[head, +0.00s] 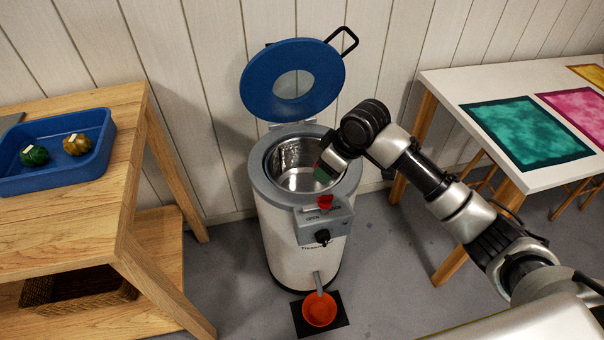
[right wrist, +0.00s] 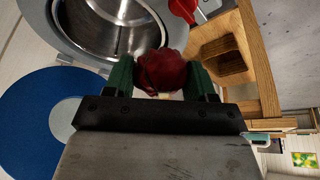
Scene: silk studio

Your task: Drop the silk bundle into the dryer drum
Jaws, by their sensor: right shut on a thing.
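The dryer (head: 286,235) is a white cylinder with a grey rim and a raised blue lid (head: 262,88). Its metal drum (head: 284,158) is open at the top and looks empty where visible. My right gripper (head: 324,172) reaches in from the right, with its fingertips over the right part of the drum opening. In the right wrist view, its green fingers (right wrist: 160,80) are shut on a dark red silk bundle (right wrist: 162,72), near the drum wall (right wrist: 112,32). My left gripper is out of view.
A wooden table (head: 60,225) at left holds a blue tray (head: 70,178) with a green bundle (head: 34,155) and a yellow bundle (head: 77,145). A red knob (head: 325,202) sits on the dryer's front. An orange bowl (head: 319,309) stands below. A white table (head: 490,85) is at right.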

